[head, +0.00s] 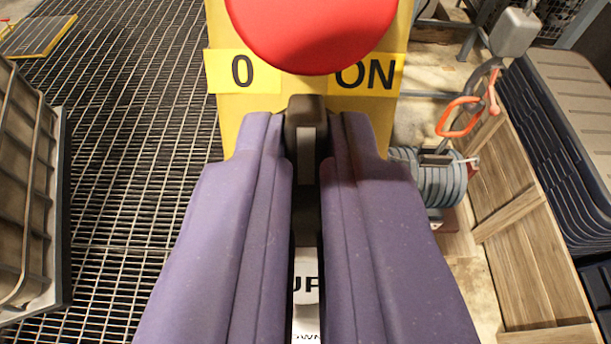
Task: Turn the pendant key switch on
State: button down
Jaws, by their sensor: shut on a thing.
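The yellow pendant (230,110) fills the top middle of the head view. It carries a large red button (312,30), a "0" label (242,71) on the left and an "ON" label (366,75) on the right. The dark key switch handle (306,112) stands below the red button, between the two labels, and points roughly straight up the picture. My gripper (314,150) has purple fingers on either side of the handle and is shut on it. The fingers hide the switch's base and most of the lower pendant. A white button with part of "UP" (306,290) shows between them.
Steel grating floor (130,150) lies at the left, with a crate-like container (30,200) at the left edge. On the right are a wooden crate (515,225), a grey coil (437,185), an orange hook (460,117) and stacked dark panels (575,120).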

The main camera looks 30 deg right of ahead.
jog(key=m+b, duration=0.2)
jog(key=m, duration=0.1)
jog(key=m+b, duration=0.2)
jog(key=m, duration=0.1)
jog(key=shift+g+h, duration=0.3)
jog(key=shift+g, duration=0.1)
jog(key=shift+d+m, duration=0.1)
jog(key=shift+m, duration=0.4)
jog(key=c, duration=1.2)
grip_release()
jog(key=v, duration=0.7)
jog(key=shift+s+a, duration=0.2)
jog(key=shift+s, duration=0.15)
jog(key=shift+r, duration=0.15)
